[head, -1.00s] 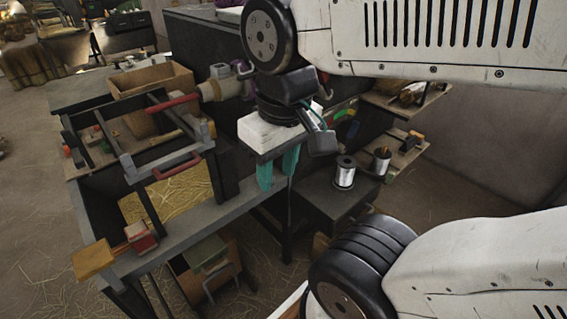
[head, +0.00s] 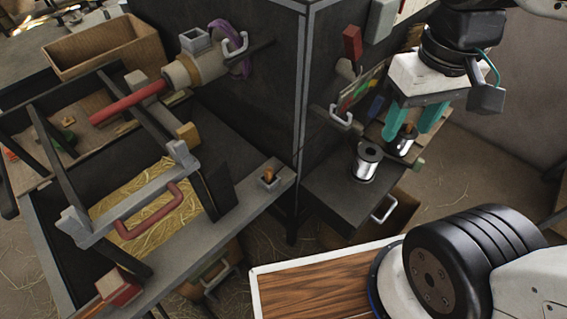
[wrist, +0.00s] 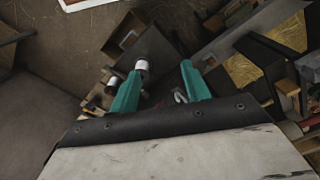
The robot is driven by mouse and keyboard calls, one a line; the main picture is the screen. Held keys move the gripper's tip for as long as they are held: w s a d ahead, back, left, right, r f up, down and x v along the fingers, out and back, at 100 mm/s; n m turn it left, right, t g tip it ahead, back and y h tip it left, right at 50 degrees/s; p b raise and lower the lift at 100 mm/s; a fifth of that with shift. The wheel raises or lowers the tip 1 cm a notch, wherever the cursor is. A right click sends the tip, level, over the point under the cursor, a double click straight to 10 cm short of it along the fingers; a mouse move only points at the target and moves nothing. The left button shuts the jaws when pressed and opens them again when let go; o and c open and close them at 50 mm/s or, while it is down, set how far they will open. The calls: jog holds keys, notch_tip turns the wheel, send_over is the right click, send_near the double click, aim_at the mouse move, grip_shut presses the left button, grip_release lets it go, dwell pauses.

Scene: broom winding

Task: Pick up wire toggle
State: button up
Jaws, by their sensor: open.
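I cannot pick out the wire toggle for certain. A small orange-brown peg (head: 268,173) stands in a grey holder on the bench's front rail. A metal cup (head: 400,147) with an orange piece in it is partly behind my gripper. A silver wire spool (head: 366,164) stands upright on a dark table (head: 335,193). My gripper (head: 408,134) has two teal fingers pointing down, spread apart with nothing between them, above and in front of the cup. The fingers also show in the wrist view (wrist: 160,70), with a pale spool (wrist: 141,66) by the left fingertip.
A tall dark panel (head: 260,90) with grey edging rises between the bench and the dark table. A red-handled frame (head: 150,215) stands over straw at left. A wooden box (head: 105,45) is at the back left. A wood-topped surface (head: 310,285) is at front.

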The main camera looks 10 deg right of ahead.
jog(key=w+a+f+n+g, duration=0.3)
jog(key=w+a+f, duration=0.5)
jog(key=w+f, duration=0.15)
jog(key=n+t, duration=0.3)
send_over(268, 170)
jog(key=f, duration=1.6)
jog(key=shift+w, duration=0.3)
jog(key=shift+w+f, duration=0.1)
jog(key=shift+f, duration=0.35)
jog(key=f, duration=0.5)
jog(key=shift+s+f, duration=0.25)
jog(key=shift+s, duration=0.15)
jog(key=shift+f, duration=0.55)
jog(key=c, duration=0.9)
